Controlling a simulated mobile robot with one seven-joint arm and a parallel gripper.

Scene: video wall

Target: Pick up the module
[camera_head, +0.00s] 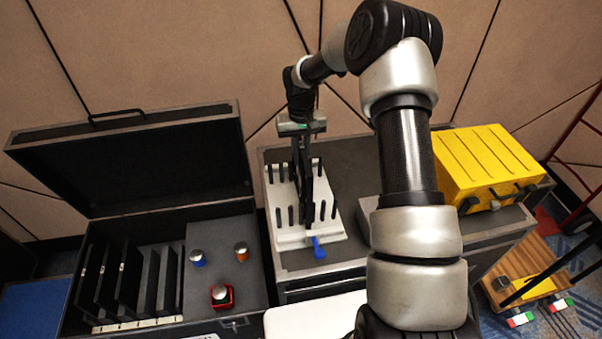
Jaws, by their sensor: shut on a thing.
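My gripper (302,150) points down over the white rack (290,240) on the dark cabinet top. It is shut on a thin dark piece, seen nearly edge-on, which looks like the module (306,182). The fingers and the dark piece blend together, so the exact grip is hard to see. The module's lower end is among the rack's black pegs. I cannot tell whether it touches the rack. A blue handle-like part (318,248) sticks out at the rack's front edge.
An open black case (215,225) at left holds several upright dark panels (125,280) and small blue, orange and red-based capped items. A yellow case (485,165) stands right on the cabinet (345,150). A wooden cart (535,262) is at far right. My arm hides part of the cabinet.

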